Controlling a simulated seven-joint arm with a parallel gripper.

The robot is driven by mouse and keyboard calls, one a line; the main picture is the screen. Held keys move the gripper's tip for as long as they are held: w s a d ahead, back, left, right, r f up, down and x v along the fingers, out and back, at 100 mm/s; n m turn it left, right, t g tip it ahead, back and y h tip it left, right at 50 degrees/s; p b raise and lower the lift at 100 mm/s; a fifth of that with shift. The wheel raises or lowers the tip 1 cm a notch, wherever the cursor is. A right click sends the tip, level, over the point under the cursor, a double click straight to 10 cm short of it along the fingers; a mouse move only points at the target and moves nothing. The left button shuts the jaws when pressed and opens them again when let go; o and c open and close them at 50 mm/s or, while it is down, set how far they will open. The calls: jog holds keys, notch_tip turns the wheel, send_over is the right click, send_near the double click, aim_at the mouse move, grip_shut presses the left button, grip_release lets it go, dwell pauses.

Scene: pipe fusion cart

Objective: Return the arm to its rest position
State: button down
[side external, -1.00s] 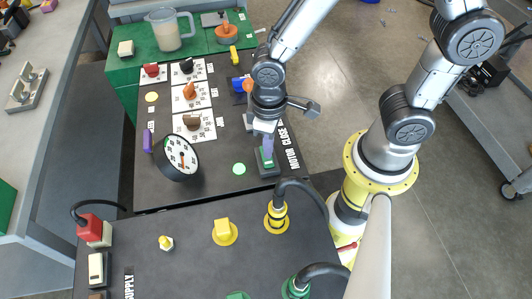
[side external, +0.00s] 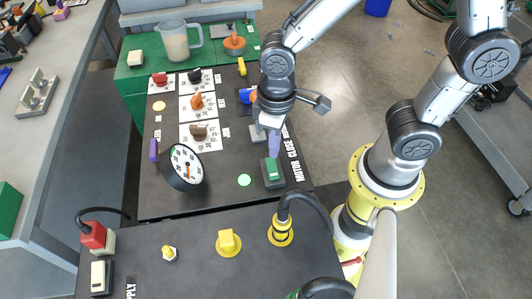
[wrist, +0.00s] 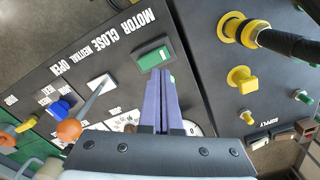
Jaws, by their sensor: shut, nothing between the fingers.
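My gripper (side external: 274,152) has purple fingers, close together with nothing between them. In the side external view it points down just above and behind the green rocker switch (side external: 272,170), seemingly apart from it. In the wrist view the finger tips (wrist: 160,74) show just below the same green switch (wrist: 152,56), beside the MOTOR CLOSE lettering. My arm reaches in from the top of the side external view, bent over the dark panel (side external: 222,195).
A round dial gauge (side external: 185,165) stands left of my gripper, near a lit green lamp (side external: 244,180). Coloured knobs and a pitcher (side external: 175,42) are farther back. Yellow fittings (side external: 229,242) and a black hose (side external: 306,199) are in front. An orange-ball lever (wrist: 69,130) shows in the wrist view.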

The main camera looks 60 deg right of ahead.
jog(key=w+d+r+m+t, duration=0.1)
jog(key=d+r+t, duration=0.1)
jog(key=d+r, duration=0.3)
jog(key=d+r+m+t, duration=0.2)
jog(key=d+r, duration=0.1)
jog(key=r, duration=0.4)
jog(key=s+d+r+t, duration=0.1)
jog(key=s+d+r, duration=0.2)
jog(key=s, duration=0.4)
jog(key=shift+s+d+r+t, duration=0.25)
jog(key=shift+s+t, duration=0.05)
